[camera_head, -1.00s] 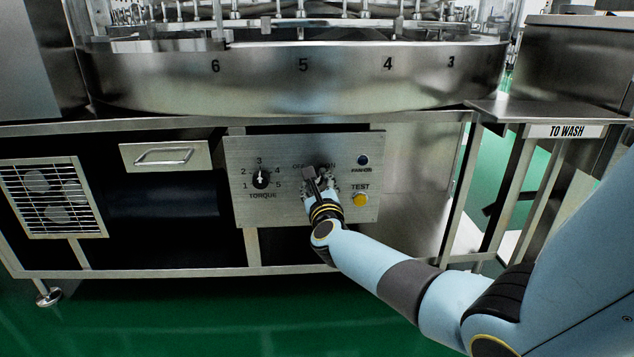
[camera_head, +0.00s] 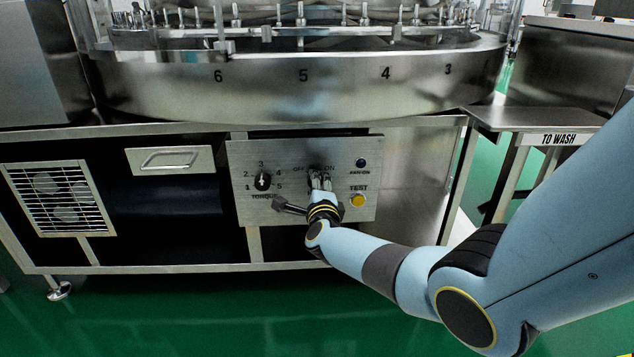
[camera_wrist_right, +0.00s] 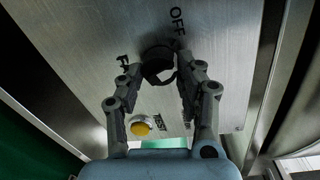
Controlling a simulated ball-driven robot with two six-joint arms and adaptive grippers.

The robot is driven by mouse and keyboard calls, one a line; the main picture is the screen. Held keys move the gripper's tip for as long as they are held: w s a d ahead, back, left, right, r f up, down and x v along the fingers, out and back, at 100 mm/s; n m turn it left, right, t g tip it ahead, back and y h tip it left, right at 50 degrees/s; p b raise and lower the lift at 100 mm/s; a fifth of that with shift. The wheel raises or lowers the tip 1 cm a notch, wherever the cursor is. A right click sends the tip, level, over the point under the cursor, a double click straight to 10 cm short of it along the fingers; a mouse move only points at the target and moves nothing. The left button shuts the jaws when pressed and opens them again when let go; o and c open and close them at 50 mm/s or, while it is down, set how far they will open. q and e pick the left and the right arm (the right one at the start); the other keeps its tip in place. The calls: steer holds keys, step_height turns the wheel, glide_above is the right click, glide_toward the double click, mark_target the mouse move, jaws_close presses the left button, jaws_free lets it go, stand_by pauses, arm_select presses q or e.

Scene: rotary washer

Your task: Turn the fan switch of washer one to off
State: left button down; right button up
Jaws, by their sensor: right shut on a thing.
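The fan switch is a black round knob on the steel control panel (camera_head: 300,210), between the OFF and ON labels. In the head view the knob (camera_head: 319,170) is mostly hidden by my right gripper (camera_head: 320,182). In the right wrist view the knob (camera_wrist_right: 158,60) sits between the fingertips of my right gripper (camera_wrist_right: 160,76), which is shut on it. The OFF label (camera_wrist_right: 177,20) is at the top of that view. My left gripper is not in view.
The torque dial (camera_head: 262,181) is left of the switch. The washer's round rim (camera_head: 300,85) overhangs above. A drawer handle (camera_head: 170,160) and a fan grille (camera_head: 60,198) are further left.

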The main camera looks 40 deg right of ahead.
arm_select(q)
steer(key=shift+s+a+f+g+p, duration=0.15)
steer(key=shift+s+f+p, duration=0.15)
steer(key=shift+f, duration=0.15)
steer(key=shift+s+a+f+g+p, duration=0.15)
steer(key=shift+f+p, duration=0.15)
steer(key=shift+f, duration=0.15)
arm_select(e)
steer(key=n, duration=0.4)
steer(key=shift+a, duration=0.1)
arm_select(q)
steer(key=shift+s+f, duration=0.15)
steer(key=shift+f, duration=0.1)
arm_select(e)
steer(key=shift+n+h, duration=0.3)
steer(key=shift+n, duration=0.1)
steer(key=o, duration=1.1)
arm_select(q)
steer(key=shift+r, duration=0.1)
arm_select(e)
steer(key=shift+o, duration=0.2)
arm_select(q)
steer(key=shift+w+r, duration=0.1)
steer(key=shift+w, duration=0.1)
arm_select(e)
steer(key=shift+s, duration=0.1)
